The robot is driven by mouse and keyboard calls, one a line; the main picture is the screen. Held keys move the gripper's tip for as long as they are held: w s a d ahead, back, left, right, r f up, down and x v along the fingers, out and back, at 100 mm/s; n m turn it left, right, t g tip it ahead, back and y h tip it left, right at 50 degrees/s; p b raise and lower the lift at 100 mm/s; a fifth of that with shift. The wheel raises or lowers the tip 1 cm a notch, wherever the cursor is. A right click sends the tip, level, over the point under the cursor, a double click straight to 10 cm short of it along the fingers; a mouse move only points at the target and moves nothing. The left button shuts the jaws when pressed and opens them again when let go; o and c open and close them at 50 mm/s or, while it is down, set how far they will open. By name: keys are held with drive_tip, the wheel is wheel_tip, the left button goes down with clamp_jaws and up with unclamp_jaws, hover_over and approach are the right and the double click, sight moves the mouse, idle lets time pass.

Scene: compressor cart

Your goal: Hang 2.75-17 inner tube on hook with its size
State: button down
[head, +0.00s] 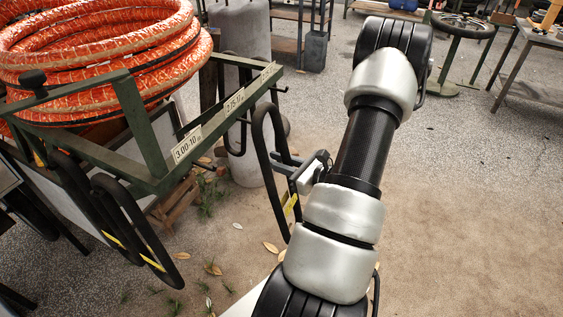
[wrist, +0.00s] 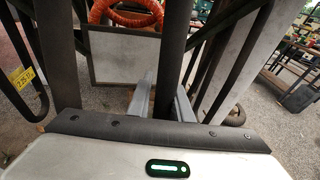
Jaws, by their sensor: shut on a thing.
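My gripper (head: 287,164) is shut on a black inner tube (head: 262,132), a long narrow loop with a yellow label low on its side. The tube hangs upright in the air, to the right of the green cart rail (head: 215,125). In the wrist view its black strand (wrist: 172,50) passes between my two grey fingers (wrist: 166,98). The rail carries white size plates: a 3.00-10 plate (head: 187,145), a plate that seems to read 2.75-17 (head: 234,101), and a farther, unreadable one (head: 268,71). The hook at the middle plate is partly hidden.
Several black tubes (head: 128,215) with yellow labels hang at the near left of the cart; another dark loop hangs near the middle plate. Orange hose coils (head: 100,50) lie on top. A grey cylinder (head: 240,35) stands behind.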

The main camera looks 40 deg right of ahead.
drive_tip(key=shift+w+a+f+b, duration=0.3)
drive_tip(key=shift+w+f+b, duration=0.15)
drive_tip(key=shift+w, duration=0.3)
drive_tip(key=shift+w+a+f+b, duration=0.25)
drive_tip(key=shift+w+f+b, duration=0.2)
drive_tip(key=shift+w, duration=0.25)
drive_tip(key=shift+w+a+f+b, duration=0.35)
drive_tip(key=shift+w+f, duration=0.15)
drive_tip(key=shift+w, duration=0.25)
